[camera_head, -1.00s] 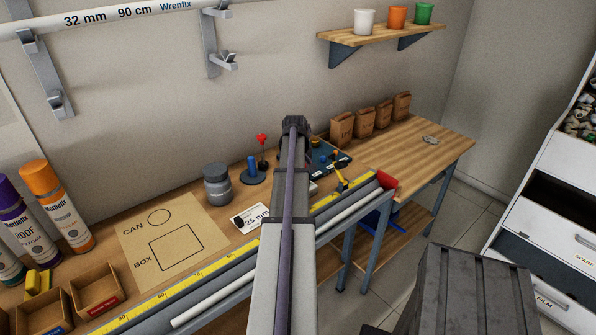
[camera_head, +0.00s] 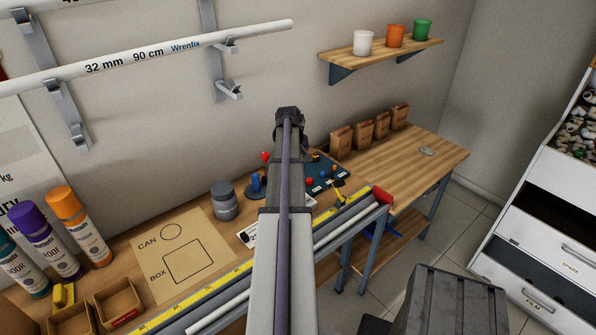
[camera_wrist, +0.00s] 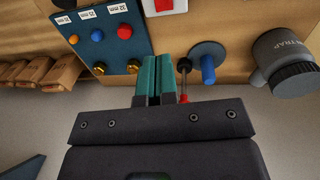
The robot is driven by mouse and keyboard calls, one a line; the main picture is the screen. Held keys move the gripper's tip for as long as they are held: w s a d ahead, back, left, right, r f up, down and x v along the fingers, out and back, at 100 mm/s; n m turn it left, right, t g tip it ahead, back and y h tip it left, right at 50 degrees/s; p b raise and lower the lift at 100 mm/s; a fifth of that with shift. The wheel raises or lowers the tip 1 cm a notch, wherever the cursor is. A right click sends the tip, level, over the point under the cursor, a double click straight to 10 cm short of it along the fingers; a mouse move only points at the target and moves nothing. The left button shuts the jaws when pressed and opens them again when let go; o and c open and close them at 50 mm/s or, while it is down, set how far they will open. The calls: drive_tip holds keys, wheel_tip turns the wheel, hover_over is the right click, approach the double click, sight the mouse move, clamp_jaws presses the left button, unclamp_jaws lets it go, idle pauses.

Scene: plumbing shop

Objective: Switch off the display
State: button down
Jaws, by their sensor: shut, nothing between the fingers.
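A red rocker-like part in a white housing (camera_wrist: 163,6) is cut off by the top edge of the wrist view. Beside it is a blue board (camera_wrist: 75,62) with orange, blue and red knobs, brass fittings and size labels; it also shows in the head view (camera_head: 318,186). I see no lit screen. My gripper (camera_wrist: 157,58) is shut and empty. In the wrist view its teal fingertips appear just below the red-and-white part, right of the board; contact cannot be told.
A grey trap container (camera_wrist: 283,62) is farther right. Brown bags (camera_head: 361,134) stand along the wall. The right-hand bench top (camera_head: 405,165) is mostly clear.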

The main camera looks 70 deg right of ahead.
drive_tip(key=f+b, duration=0.4)
drive_tip(key=d+f+b, duration=0.1)
drive_tip(key=f+b, duration=0.4)
drive_tip(key=s+f+b, duration=0.1)
drive_tip(key=f+b, duration=0.4)
drive_tip(key=shift+d, duration=0.3)
